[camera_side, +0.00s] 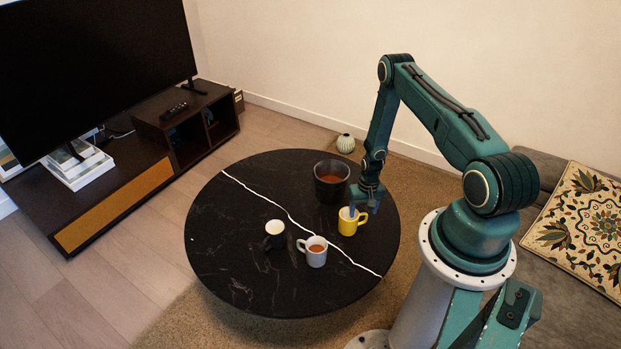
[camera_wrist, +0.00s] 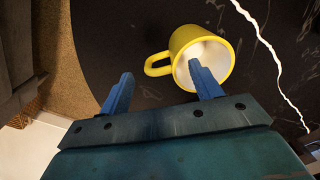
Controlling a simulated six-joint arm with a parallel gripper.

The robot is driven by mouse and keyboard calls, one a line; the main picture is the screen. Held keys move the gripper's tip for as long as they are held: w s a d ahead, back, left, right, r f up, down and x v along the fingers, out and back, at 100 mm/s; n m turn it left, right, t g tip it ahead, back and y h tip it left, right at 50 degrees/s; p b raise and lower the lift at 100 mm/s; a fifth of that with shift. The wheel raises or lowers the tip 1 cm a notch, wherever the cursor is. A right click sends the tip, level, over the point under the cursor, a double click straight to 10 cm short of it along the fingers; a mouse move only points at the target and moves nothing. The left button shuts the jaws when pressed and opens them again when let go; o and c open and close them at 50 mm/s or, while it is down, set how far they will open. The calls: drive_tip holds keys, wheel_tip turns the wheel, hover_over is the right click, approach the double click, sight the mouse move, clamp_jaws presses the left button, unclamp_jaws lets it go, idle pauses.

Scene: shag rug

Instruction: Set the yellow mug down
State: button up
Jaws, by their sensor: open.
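The yellow mug (camera_side: 350,223) stands upright on the black round table (camera_side: 225,265), toward its right side. Its inside looks white. My gripper (camera_side: 365,208) is just above and at the mug's rim in the side view. In the wrist view the mug (camera_wrist: 197,48) shows its handle to the left. My open fingers (camera_wrist: 162,88) are apart there, with the right finger overlapping the mug's opening and the left finger below the handle. Whether a finger touches the mug I cannot tell.
A white mug (camera_side: 315,257) with brown liquid and a dark mug (camera_side: 275,236) stand left of the yellow mug. A large dark pot (camera_side: 331,188) stands behind it, close to my gripper. The table's left part is clear. A white line crosses the tabletop.

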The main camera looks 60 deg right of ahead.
drive_tip(key=shift+r, duration=3.25)
drive_tip(key=shift+w+r, duration=0.2)
drive_tip(key=shift+r, duration=0.2)
drive_tip(key=w+a+r+n+t, duration=0.1)
drive_tip(key=w+a+r, duration=0.25)
drive_tip(key=r, duration=0.75)
drive_tip(key=w+a+r+n+h, duration=0.15)
drive_tip(key=a+r, duration=0.25)
drive_tip(key=r, duration=0.7)
drive_tip(key=w+a+r+n+t, duration=0.1)
drive_tip(key=w+a+r+n, duration=0.2)
drive_tip(key=r, duration=0.8)
drive_tip(key=s+a+r+n+t, duration=0.1)
drive_tip(key=s+a+r, duration=0.3)
drive_tip(key=a+r, duration=0.25)
drive_tip(key=s+a+r+t, duration=0.1)
drive_tip(key=s+a+r, duration=0.2)
drive_tip(key=a+r, duration=0.3)
drive_tip(key=s+a+r+n, duration=0.1)
drive_tip(key=s+a+r, duration=0.1)
drive_tip(key=s, duration=0.4)
drive_tip(key=s+a+r+n+t+y, duration=0.1)
drive_tip(key=s+a+r, duration=0.2)
drive_tip(key=s, duration=0.4)
drive_tip(key=shift+s+a+n, duration=0.2)
drive_tip(key=shift+n, duration=0.15)
